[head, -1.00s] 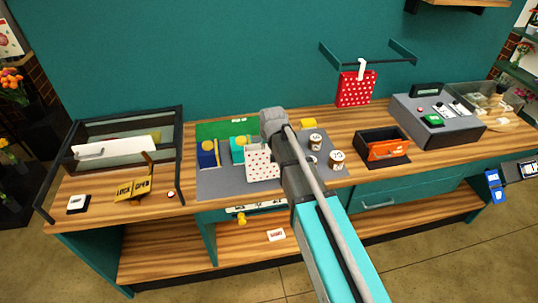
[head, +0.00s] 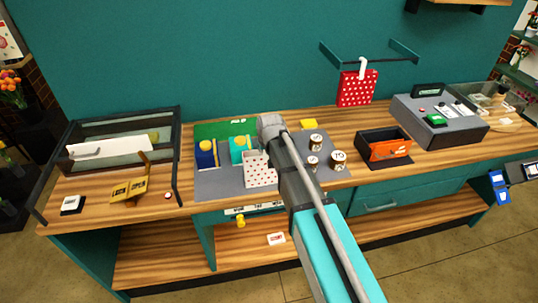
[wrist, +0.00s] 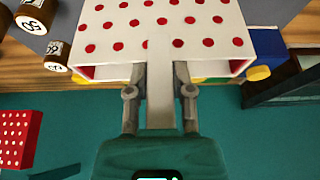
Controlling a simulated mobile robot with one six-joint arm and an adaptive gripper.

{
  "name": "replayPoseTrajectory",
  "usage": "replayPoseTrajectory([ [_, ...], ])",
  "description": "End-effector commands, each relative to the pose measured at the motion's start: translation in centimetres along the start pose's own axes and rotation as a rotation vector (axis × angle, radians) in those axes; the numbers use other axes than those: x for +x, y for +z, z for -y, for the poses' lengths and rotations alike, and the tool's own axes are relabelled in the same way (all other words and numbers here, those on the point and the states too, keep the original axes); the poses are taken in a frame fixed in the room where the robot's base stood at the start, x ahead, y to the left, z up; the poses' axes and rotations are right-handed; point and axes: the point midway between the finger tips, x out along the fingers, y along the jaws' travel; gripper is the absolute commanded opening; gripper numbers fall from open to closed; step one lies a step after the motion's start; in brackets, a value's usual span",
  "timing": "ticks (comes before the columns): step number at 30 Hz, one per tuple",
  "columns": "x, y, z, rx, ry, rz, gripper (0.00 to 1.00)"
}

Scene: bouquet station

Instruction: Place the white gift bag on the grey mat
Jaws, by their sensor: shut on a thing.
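The white gift bag (head: 260,172) has red dots and hangs from my gripper (head: 268,143), over or on the grey mat (head: 215,187) in the head view; whether its base touches the mat I cannot tell. In the wrist view my gripper (wrist: 162,85) is shut on the bag's white handle strap, and the bag (wrist: 150,28) fills the top middle with its open mouth toward me. My arm hides part of the mat in the head view.
On the mat stand a blue box (head: 206,155), a teal box (head: 239,150) and several brown weight jars (head: 338,158). A red dotted bag (head: 357,88) hangs on the wall rack. A black-and-orange box (head: 385,148) stands to the right. The mat's front left is clear.

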Motion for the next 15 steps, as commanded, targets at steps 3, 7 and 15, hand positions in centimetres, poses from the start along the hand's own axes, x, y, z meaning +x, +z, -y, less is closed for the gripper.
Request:
replayPoseTrajectory([
  [3,0.00,0.00,0.02,0.000,0.000,0.000,0.00],
  [7,-0.02,-0.01,0.03,0.000,0.000,0.000,0.00],
  [15,0.27,0.12,0.06,-0.001,0.000,0.000,0.38],
])
